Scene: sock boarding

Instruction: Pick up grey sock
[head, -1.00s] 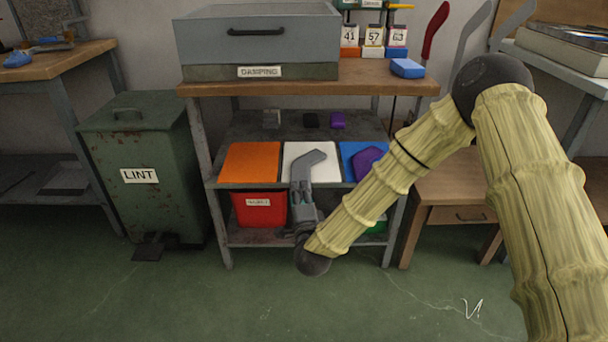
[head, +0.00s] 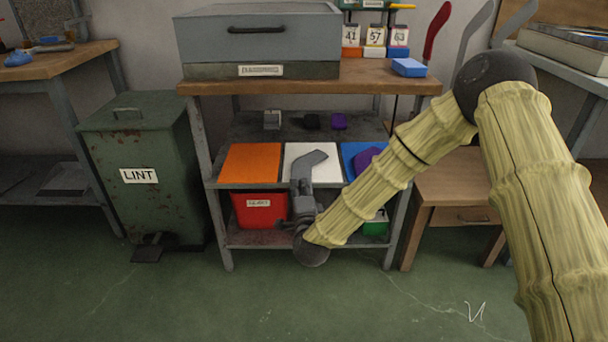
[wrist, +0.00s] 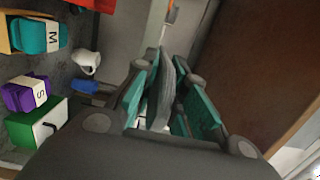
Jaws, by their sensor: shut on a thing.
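The grey sock (head: 314,160) is a flat bent shape in front of the white panel (head: 293,153) on the middle shelf. My gripper (head: 302,184) reaches up to its lower end from the shelf's front. In the wrist view the fingers with teal pads (wrist: 162,108) stand on either side of the upright grey sock (wrist: 165,75) and are shut on it. The sock's lower part is hidden between the fingers. Whether it still touches the white panel cannot be told.
An orange panel (head: 250,163) lies left of the white one. A blue panel (head: 350,149) with a purple sock (head: 366,160) lies right. A red bin (head: 260,212) and a green bin (head: 376,228) stand below. The LINT bin (head: 140,195) stands left. Open floor lies in front.

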